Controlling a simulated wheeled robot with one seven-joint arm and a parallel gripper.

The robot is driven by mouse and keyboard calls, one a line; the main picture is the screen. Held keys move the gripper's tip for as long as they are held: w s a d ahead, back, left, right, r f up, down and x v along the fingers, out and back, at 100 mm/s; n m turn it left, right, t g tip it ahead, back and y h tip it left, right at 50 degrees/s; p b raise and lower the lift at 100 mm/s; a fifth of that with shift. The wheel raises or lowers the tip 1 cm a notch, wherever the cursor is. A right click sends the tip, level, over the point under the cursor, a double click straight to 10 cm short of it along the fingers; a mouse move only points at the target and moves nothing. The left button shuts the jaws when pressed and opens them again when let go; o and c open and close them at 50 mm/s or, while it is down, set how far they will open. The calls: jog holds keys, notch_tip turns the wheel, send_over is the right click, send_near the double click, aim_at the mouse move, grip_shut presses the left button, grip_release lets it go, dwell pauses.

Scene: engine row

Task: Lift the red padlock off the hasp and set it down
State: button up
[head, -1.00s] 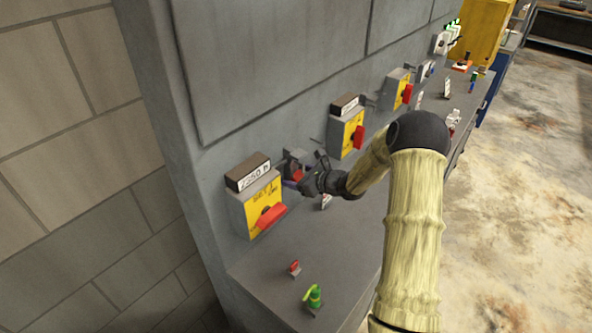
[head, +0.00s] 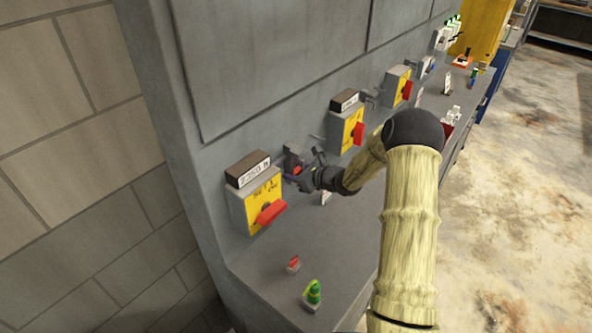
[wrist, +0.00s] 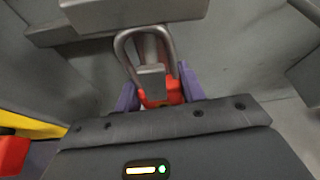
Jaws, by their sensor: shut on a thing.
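The red padlock (wrist: 173,92) is between the purple fingertips of my gripper (wrist: 158,93) in the wrist view, and the gripper is shut on it. Its grey shackle (wrist: 124,50) loops up around grey metal of the hasp (wrist: 151,82). I cannot tell whether the shackle is clear of the hasp. In the head view, my gripper (head: 301,178) is at the grey hasp bracket (head: 293,155) on the wall, just right of the nearest yellow switch box. The padlock shows there only as a small red spot (head: 297,170), partly hidden by the gripper.
The nearest yellow switch box (head: 258,203) has a red handle (head: 269,212) close left of my gripper. Below, the grey ledge (head: 290,292) holds a small red item (head: 293,263) and a green item (head: 313,292). More switch boxes (head: 347,130) line the wall. Ledge between is largely bare.

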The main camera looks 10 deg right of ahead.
jog(key=shift+r, duration=0.6)
jog(key=shift+s+d, duration=0.1)
dwell(0.3)
jog(key=s+d+b, duration=0.2)
jog(key=s+d, duration=0.2)
jog(key=s, duration=0.1)
jog(key=shift+s+d, duration=0.3)
dwell(1.5)
jog(key=shift+f, duration=0.1)
dwell(0.4)
jog(key=shift+m+t+h, duration=0.5)
jog(key=shift+m+h, duration=0.3)
jog(key=s+f, duration=0.5)
jog(key=s+d+f, duration=0.1)
jog(key=s+f, duration=0.4)
jog(key=s+d+f, duration=0.1)
jog(key=s+f, duration=0.4)
jog(key=shift+s+d+f, duration=0.15)
jog(key=shift+s+f, duration=0.25)
jog(key=shift+w+d, duration=0.1)
